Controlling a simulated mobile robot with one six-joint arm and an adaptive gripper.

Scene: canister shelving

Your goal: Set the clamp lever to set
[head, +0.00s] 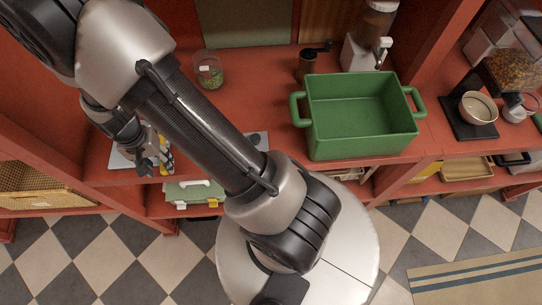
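My gripper (150,167) hangs over the left part of the red shelf, pointing down. Its fingers are small and partly overlapped by what lies around them, so I cannot tell how far apart they are. A small yellow and white piece (166,157) shows right beside the fingers; whether the gripper touches it is unclear. A pale flat plate (121,160) lies under and left of the gripper. I cannot make out the clamp lever or its position; it may be hidden behind my arm or gripper.
A green crate (313,138) stands on the shelf right of my arm. A glass jar (209,72), a dark canister (306,67) and a white dispenser (357,54) stand behind. A bowl (478,108) sits at the right. Red uprights bound the bays.

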